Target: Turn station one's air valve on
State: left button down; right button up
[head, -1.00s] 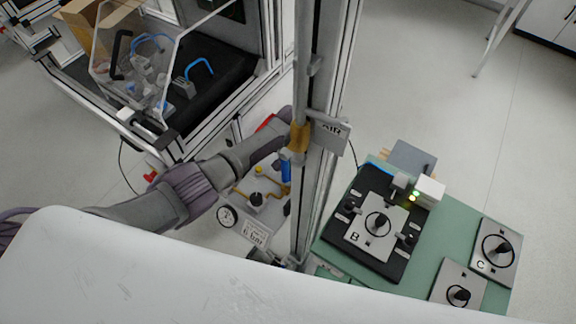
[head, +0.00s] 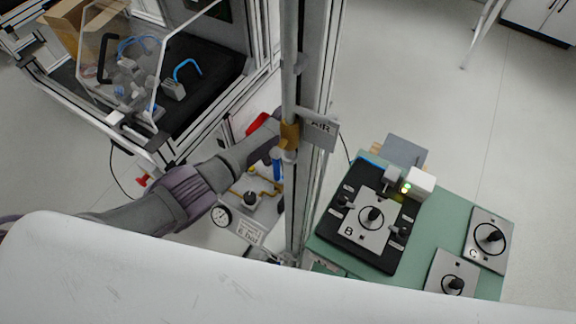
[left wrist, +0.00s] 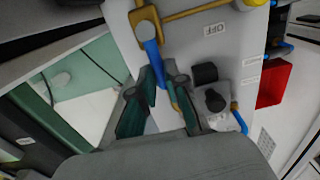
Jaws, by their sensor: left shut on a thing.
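In the left wrist view the blue valve lever (left wrist: 152,56) hangs from a grey knob on a brass pipe, on a pale panel. The dark green fingers of my left gripper (left wrist: 171,97) are around the lower part of the lever, shut on it. An OFF label (left wrist: 215,29) is on the panel to the right of the lever. In the head view the blue lever (head: 277,166) shows beside the metal post. My left arm reaches in from the left, and its gripper is mostly hidden behind the post. My right gripper is not in view.
The upright metal post (head: 303,190) carries an AIR sign (head: 320,131). A green bench (head: 440,210) with stator fixtures is at right. A red bin (left wrist: 274,84) is beside the panel in the left wrist view.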

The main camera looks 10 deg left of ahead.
pick_arm(q)
jog(key=c, duration=1.2)
grip_release()
jog(key=shift+r, duration=0.15)
notch_tip(320, 180, up, 12)
